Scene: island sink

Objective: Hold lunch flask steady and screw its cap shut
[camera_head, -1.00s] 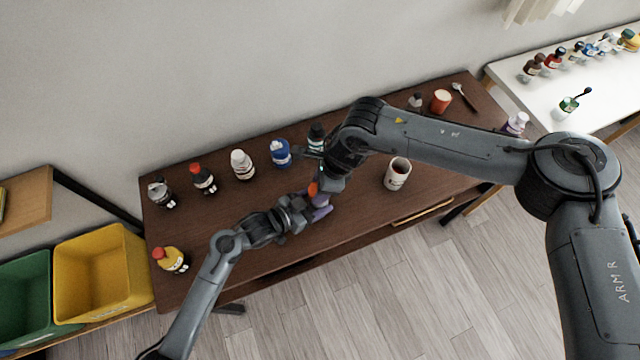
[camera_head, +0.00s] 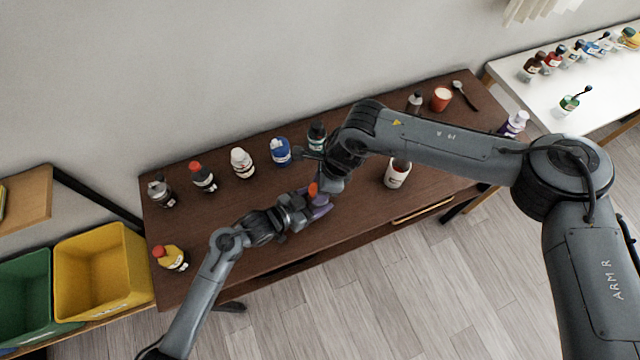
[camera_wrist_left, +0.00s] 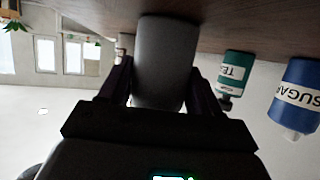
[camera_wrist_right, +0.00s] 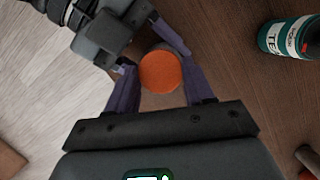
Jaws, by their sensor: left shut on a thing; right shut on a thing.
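The lunch flask has a plain grey body (camera_wrist_left: 163,62) that stands between the purple fingers of my left gripper (camera_wrist_left: 160,95) in the left wrist view. My left gripper is shut on the body from the side. The round orange cap (camera_wrist_right: 160,72) lies between the fingers of my right gripper (camera_wrist_right: 160,85), which is shut on it from above. The cap also shows in the head view (camera_head: 313,189), over the flask. The thread between cap and body is hidden, so how tightly the cap sits cannot be told.
Along the back of the brown table (camera_head: 240,215) stand several bottles, including a blue sugar bottle (camera_head: 280,152) and a green tea bottle (camera_head: 317,137). A white mug (camera_head: 397,174) stands right of my grippers. A yellow-labelled bottle (camera_head: 171,258) is at the left end.

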